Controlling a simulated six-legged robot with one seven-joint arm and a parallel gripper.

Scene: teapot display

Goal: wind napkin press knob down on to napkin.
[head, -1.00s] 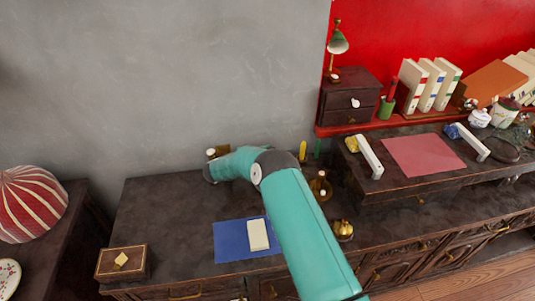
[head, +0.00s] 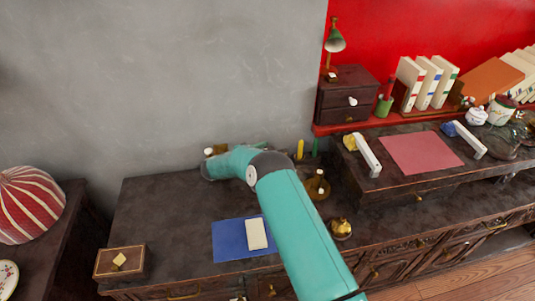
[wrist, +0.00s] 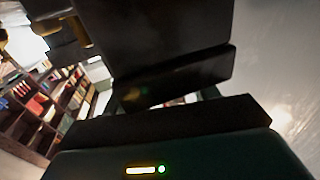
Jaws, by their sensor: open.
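I cannot make out the napkin press, its knob or the napkin for certain. In the head view my arm reaches over the dark cabinet top (head: 165,215) to the wall, and its far end hides what is there. A small brown and white piece (head: 210,151) shows just behind that end. In the wrist view my gripper (wrist: 165,97) shows as dark, blurred shapes with a narrow gap; it is open. A big dark block fills the upper middle, close to the camera, with brass-coloured pegs (wrist: 78,30) at its left. Contact cannot be told.
A blue mat (head: 228,240) with a cream block (head: 257,234) lies below the arm. A wooden box (head: 120,262) stands at the front left. Brass pots (head: 341,228) stand right of the arm. A raised shelf with a pink mat (head: 420,153) is further right.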

